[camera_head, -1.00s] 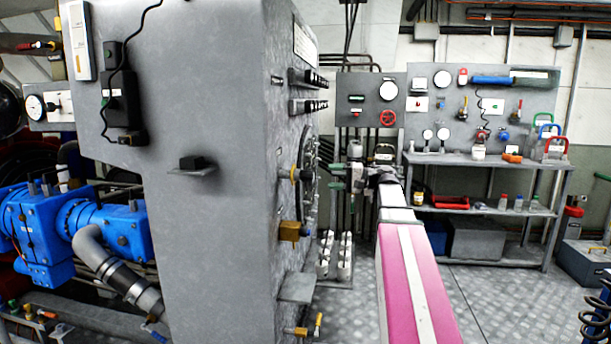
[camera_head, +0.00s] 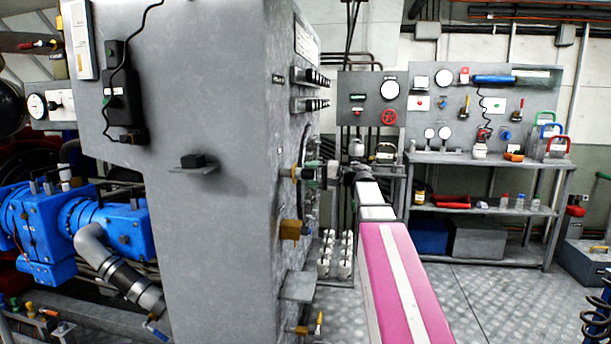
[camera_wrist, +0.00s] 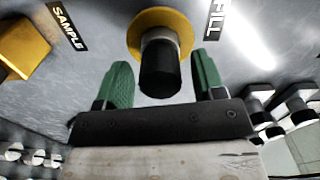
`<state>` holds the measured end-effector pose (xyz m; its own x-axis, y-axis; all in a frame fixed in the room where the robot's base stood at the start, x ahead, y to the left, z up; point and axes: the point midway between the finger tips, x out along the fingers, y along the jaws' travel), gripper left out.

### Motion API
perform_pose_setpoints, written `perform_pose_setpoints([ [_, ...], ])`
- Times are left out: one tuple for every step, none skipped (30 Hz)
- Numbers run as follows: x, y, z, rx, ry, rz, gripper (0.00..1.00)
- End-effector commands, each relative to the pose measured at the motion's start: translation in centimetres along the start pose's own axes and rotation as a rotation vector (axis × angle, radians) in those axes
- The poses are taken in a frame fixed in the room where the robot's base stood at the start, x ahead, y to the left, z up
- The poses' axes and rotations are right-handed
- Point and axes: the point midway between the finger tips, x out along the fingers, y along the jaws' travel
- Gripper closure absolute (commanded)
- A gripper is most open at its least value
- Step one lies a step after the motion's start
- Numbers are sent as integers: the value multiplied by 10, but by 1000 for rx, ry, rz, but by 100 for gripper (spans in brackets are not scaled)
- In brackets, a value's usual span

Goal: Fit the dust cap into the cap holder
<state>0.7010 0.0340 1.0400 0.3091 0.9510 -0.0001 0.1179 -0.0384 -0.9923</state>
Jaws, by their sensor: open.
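A black cylinder (camera_wrist: 160,68), which looks like the dust cap, sticks out from a yellow disc (camera_wrist: 160,22) by the "FILL" label in the wrist view. My gripper (camera_wrist: 164,78) is open, its green fingers on either side of the cylinder with gaps showing. In the head view my gripper (camera_head: 312,173) is at the yellow disc (camera_head: 295,173) on the grey cabinet's side and hides the cylinder.
A brass block (camera_head: 290,230) is below the disc; it shows by the "SAMPLE" label in the wrist view (camera_wrist: 22,50). Black knobs (camera_head: 310,77) are above, and a small grey ledge (camera_head: 298,287) is lower. A workbench (camera_head: 480,158) stands behind right.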

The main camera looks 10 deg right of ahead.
Motion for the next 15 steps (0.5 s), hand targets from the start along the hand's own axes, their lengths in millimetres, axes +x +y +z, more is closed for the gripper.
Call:
perform_pose_setpoints([
  [0,0,0,0,0,0,37],
  [0,0,0,0,0,0,37],
  [0,0,0,0,0,0,37],
  [0,0,0,0,0,0,37],
  [0,0,0,0,0,0,37],
  [0,0,0,0,0,0,37],
  [0,0,0,0,0,0,47],
  [0,0,0,0,0,0,57],
  [0,0,0,0,0,0,70],
  [0,0,0,0,0,0,80],
  [0,0,0,0,0,0,87],
  [0,0,0,0,0,0,87],
  [0,0,0,0,0,0,88],
  [0,0,0,0,0,0,88],
  [0,0,0,0,0,0,88],
])
